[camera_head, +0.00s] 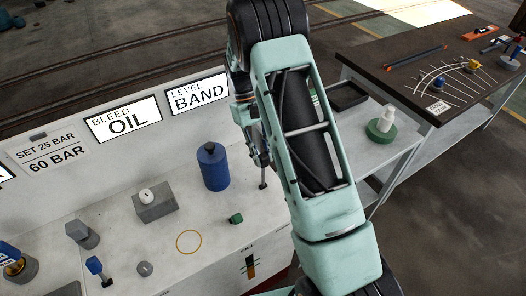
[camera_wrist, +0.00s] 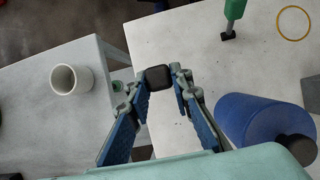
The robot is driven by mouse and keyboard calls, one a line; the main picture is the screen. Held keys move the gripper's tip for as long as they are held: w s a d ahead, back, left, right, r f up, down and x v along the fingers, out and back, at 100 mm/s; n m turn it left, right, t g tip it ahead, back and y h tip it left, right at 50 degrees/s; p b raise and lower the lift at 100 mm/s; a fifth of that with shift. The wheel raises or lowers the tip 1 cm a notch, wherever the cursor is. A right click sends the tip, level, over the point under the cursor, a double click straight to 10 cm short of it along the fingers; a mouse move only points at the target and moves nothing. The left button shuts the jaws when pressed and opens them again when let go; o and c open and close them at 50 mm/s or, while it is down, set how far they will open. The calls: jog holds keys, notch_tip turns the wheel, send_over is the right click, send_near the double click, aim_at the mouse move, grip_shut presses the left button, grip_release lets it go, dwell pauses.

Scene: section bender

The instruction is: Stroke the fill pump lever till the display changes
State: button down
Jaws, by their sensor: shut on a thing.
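My gripper (camera_wrist: 160,78) has its two fingers closed on a dark square knob (camera_wrist: 158,77), which looks like the grip of the fill pump lever. The rest of the lever is mostly hidden below the knob. In the head view my gripper (camera_head: 246,114) is at the right end of the white bench, partly hidden by my arm. A thin dark post (camera_head: 263,174) stands below it.
A blue cylinder (camera_head: 212,168) stands close to my gripper, also in the wrist view (camera_wrist: 250,122). A white cup (camera_wrist: 70,79) is on the adjoining surface. A dark-topped table (camera_head: 440,65) stands at right.

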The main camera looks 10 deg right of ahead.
jog(key=shift+w+a+g, duration=0.2)
jog(key=shift+w+g, duration=0.3)
jog(key=shift+w, duration=0.3)
jog(key=c, duration=1.7)
grip_release()
jog(key=shift+f, duration=0.1)
jog(key=v, duration=1.2)
jog(key=shift+a, duration=0.2)
